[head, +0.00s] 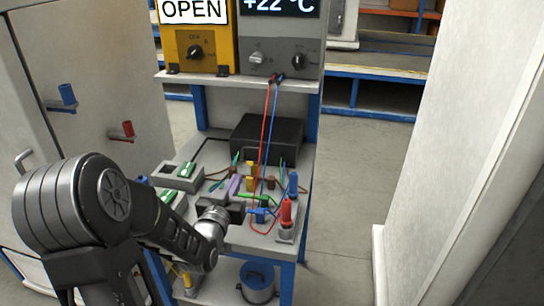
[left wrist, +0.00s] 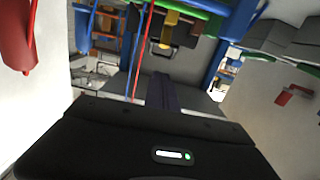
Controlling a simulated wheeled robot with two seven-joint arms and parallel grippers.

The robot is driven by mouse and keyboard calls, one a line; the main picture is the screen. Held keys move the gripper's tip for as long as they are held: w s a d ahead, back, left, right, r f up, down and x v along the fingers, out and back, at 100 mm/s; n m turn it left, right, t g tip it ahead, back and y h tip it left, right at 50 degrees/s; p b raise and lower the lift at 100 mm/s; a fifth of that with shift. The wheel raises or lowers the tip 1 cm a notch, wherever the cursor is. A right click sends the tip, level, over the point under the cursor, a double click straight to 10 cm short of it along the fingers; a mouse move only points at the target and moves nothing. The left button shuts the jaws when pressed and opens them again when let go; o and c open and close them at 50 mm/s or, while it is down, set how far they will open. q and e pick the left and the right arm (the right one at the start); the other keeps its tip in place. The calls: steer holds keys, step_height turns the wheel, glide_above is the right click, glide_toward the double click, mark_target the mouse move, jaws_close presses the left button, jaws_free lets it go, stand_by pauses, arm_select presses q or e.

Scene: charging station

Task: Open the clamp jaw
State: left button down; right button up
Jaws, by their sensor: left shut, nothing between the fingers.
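A red clamp-like piece (head: 287,212) stands upright on a small base at the bench's front right corner. A blue upright piece (head: 292,185) is just behind it, and a low blue piece (head: 260,214) lies to its left. I cannot tell which of these is the clamp jaw, or whether a jaw is open. My left gripper (head: 234,211) is low over the bench's front, left of these pieces and partly hidden by my wrist. In the left wrist view its fingers (left wrist: 163,88) are together and empty. A blue part (left wrist: 228,18) and a red part (left wrist: 15,38) are close beyond it.
The bench (head: 217,158) holds a black box (head: 267,138), several coloured wires and small blocks. Red and blue leads hang from the grey power unit (head: 280,48) beside a yellow unit (head: 206,48) reading OPEN. A cabinet (head: 100,90) stands left; a pale wall panel (head: 465,130) stands right.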

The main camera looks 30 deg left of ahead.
mark_target(252, 149)
arm_select(q)
steer(key=shift+a, duration=0.1)
stand_by(0.3)
steer(key=p+x, duration=0.2)
steer(key=x, duration=1.2)
steer(key=shift+r, duration=0.1)
